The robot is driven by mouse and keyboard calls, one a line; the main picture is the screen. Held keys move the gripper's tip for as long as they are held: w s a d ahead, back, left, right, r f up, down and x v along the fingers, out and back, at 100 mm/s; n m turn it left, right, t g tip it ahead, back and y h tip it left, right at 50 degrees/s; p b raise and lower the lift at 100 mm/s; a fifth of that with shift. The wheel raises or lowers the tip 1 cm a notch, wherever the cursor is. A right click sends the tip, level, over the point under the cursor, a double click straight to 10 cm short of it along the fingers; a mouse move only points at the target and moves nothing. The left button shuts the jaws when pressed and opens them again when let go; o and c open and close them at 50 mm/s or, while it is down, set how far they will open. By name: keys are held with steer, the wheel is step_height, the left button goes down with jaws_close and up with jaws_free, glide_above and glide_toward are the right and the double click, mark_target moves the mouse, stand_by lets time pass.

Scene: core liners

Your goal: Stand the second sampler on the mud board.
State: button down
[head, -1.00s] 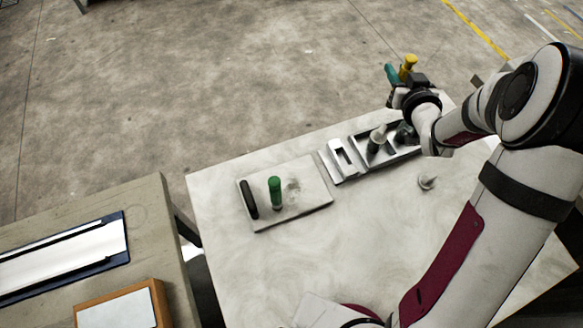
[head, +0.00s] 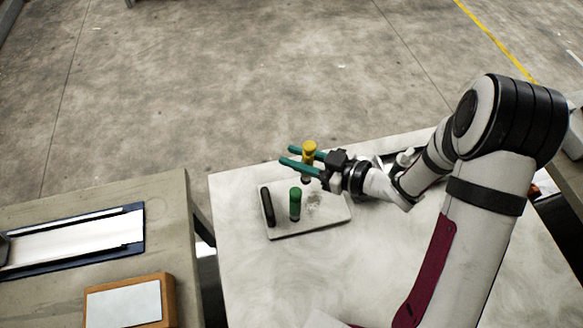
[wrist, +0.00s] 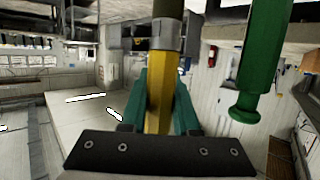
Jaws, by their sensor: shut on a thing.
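My gripper (head: 287,156) has teal fingers and is shut on the yellow-handled sampler (head: 308,149). The sampler is held roughly upright above the far part of the pale mud board (head: 333,213); I cannot tell whether its lower end touches the board. In the wrist view the yellow sampler (wrist: 158,105) sits between the fingers, with a grey collar. A green-handled sampler (head: 295,202) stands upright on the board, nearer the camera than the yellow one. It also shows at the right of the wrist view (wrist: 264,60), beside the held sampler.
A black bar-like object (head: 267,207) lies along the board's left side. My arm largely hides the tray (head: 388,158) at right. A wooden side table (head: 165,215) stands left across a gap. The white table (head: 270,275) is clear in front of the board.

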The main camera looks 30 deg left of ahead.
steer(key=f, duration=0.1)
steer(key=a+f, duration=0.1)
steer(key=f, duration=0.3)
steer(key=shift+s+a, duration=0.2)
steer(key=shift+a, duration=0.05)
steer(key=shift+f, duration=0.15)
steer(key=c, duration=0.7)
jaws_free()
steer(key=shift+o, duration=0.2)
